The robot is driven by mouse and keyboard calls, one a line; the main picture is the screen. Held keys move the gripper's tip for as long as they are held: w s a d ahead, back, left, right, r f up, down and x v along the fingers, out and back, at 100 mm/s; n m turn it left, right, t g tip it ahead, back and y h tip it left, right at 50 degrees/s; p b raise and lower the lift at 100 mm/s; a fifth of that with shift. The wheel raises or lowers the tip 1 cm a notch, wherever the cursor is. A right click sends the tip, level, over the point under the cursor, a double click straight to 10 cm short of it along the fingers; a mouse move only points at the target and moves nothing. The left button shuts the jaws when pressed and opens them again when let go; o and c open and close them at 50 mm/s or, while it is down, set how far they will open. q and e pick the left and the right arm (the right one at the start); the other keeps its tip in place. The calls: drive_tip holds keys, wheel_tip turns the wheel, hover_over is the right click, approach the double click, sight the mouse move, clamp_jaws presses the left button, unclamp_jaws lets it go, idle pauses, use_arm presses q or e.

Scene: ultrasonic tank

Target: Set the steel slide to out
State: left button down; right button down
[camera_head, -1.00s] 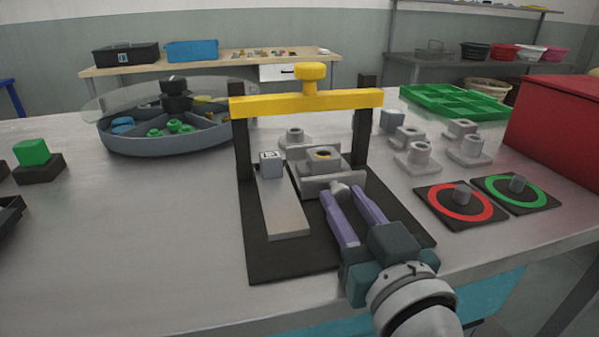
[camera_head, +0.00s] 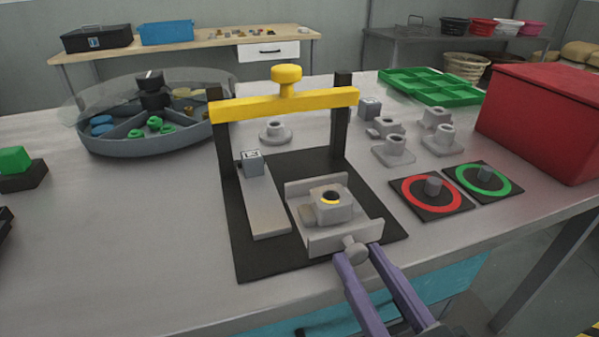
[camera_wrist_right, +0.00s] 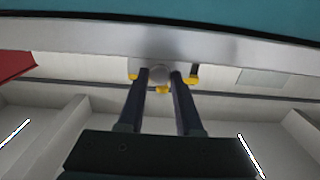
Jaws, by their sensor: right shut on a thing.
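The steel slide (camera_head: 352,233) is a grey tray with raised end walls on a black base plate (camera_head: 262,268). It sits at the plate's front, clear of the yellow bar (camera_head: 285,104). A grey block with a yellow-ringed dark hole (camera_head: 330,203) rests in it. My right gripper (camera_head: 356,252) is shut on the round knob (camera_head: 354,246) at the slide's front wall. In the right wrist view the knob (camera_wrist_right: 159,75) lies between the two fingers (camera_wrist_right: 159,80). My left gripper is not in view.
A grey strip (camera_head: 264,208) with a small marked cube (camera_head: 252,162) lies left of the slide. Red-ringed (camera_head: 432,197) and green-ringed (camera_head: 482,181) pads, several grey fittings and a red box (camera_head: 540,120) stand to the right. A round divided tray (camera_head: 150,145) is at left.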

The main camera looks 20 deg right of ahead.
drive_tip(key=c, duration=1)
unclamp_jaws()
drive_tip(key=shift+s, duration=0.1)
drive_tip(key=shift+o, duration=0.9)
drive_tip(key=shift+s, duration=0.15)
drive_tip(key=shift+o, duration=1.2)
drive_tip(key=s, duration=0.9)
drive_tip(key=shift+s+d, duration=0.15)
drive_tip(key=shift+s, duration=0.25)
